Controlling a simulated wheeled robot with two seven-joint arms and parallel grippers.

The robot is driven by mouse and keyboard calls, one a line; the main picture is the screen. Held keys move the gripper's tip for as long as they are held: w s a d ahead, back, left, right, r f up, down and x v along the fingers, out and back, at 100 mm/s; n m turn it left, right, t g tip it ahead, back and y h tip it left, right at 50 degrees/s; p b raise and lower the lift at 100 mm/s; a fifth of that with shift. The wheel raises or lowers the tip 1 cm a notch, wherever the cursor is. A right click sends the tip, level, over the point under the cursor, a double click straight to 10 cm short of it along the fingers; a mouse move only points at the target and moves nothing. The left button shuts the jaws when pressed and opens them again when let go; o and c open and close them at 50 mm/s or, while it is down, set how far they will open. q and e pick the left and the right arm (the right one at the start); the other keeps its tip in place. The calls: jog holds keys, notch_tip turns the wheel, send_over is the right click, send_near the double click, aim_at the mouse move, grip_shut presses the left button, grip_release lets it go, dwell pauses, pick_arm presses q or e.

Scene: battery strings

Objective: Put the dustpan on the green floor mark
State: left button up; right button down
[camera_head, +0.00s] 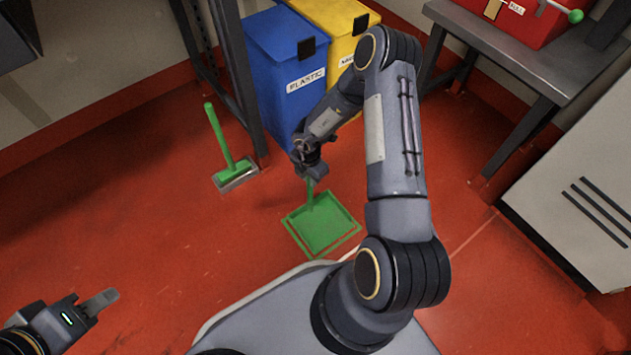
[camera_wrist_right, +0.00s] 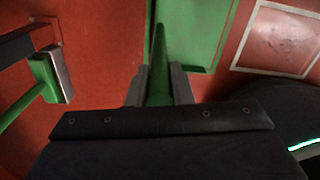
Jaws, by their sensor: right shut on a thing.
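The green dustpan (camera_head: 322,225) is below my right gripper (camera_head: 313,172) in the head view, pan toward my base. My right gripper is shut on its upright green handle, which also shows between the fingers in the right wrist view (camera_wrist_right: 159,75). Whether the pan touches the floor is unclear. In the right wrist view, a pale-edged rectangle (camera_wrist_right: 280,38) lies on the floor right of the dustpan (camera_wrist_right: 200,35); its edge looks faintly green, and I cannot tell whether it is the green mark. My left gripper (camera_head: 103,301) is low at the left, away from the dustpan; its opening is unclear.
A green broom (camera_head: 228,165) stands left of the dustpan, near a dark rack post (camera_head: 240,85). Blue (camera_head: 288,75) and yellow (camera_head: 335,25) bins stand behind. A grey bench (camera_head: 520,50) and a pale cabinet (camera_head: 580,190) are at right. Red floor (camera_head: 130,220) at left is clear.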

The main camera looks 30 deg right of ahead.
jog(key=shift+f, duration=0.2)
jog(key=c, duration=1.3)
grip_release()
jog(key=shift+f, duration=0.1)
